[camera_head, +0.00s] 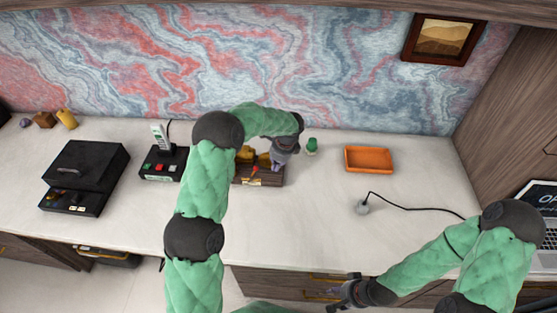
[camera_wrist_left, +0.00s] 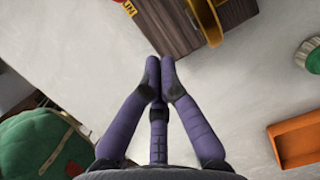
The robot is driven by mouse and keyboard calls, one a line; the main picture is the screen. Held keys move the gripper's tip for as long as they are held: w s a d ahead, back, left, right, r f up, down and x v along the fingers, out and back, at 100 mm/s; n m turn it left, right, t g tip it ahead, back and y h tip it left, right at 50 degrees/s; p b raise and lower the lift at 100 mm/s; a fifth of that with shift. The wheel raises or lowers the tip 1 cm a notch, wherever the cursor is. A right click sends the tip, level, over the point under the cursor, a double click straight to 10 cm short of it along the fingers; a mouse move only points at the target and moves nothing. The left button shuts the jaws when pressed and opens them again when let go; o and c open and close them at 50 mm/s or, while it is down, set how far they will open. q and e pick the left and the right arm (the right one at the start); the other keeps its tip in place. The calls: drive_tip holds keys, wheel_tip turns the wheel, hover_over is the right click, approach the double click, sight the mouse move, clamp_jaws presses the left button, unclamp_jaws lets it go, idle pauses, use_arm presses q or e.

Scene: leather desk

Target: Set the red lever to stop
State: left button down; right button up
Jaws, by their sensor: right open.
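The red lever (camera_head: 255,169) is a small red piece on the front left part of a brown wooden box (camera_head: 272,182) on the desk. I cannot read its setting. A yellow label (camera_head: 252,182) is on the box front. My left gripper (camera_head: 278,163) is above the right part of the box, right of the lever. In the left wrist view its purple fingertips (camera_wrist_left: 160,62) are together with nothing between them, beside the wooden box (camera_wrist_left: 172,28). A red piece (camera_wrist_left: 118,3) shows at the top edge there. My right gripper (camera_head: 334,304) is open and empty before the desk's front edge.
A green object (camera_head: 312,146) and an orange tray (camera_head: 347,165) stand right of the box. A telephone base (camera_head: 152,164) and a black machine (camera_head: 84,170) are to the left. A cable (camera_head: 410,208) lies on the right. The desk front is mostly clear.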

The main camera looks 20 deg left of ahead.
sight(254, 172)
use_arm(q)
drive_tip(key=shift+x, duration=0.95)
drive_tip(key=shift+s+a+r, duration=0.15)
drive_tip(key=shift+a, duration=1.1)
drive_tip(key=shift+s+a+b, duration=0.1)
drive_tip(key=shift+a+b, duration=0.2)
drive_tip(key=shift+a, duration=0.4)
drive_tip(key=shift+s+a+r+h+p, duration=0.1)
drive_tip(key=shift+a+r+h+p, duration=0.15)
drive_tip(key=shift+h+p, duration=0.25)
drive_tip(key=shift+a+r+h+p, duration=0.2)
drive_tip(key=shift+a+h+p, duration=0.1)
drive_tip(key=shift+p, duration=0.25)
drive_tip(key=shift+a+r+p, duration=0.1)
drive_tip(key=shift+a+p, duration=0.05)
drive_tip(key=shift+p, duration=0.2)
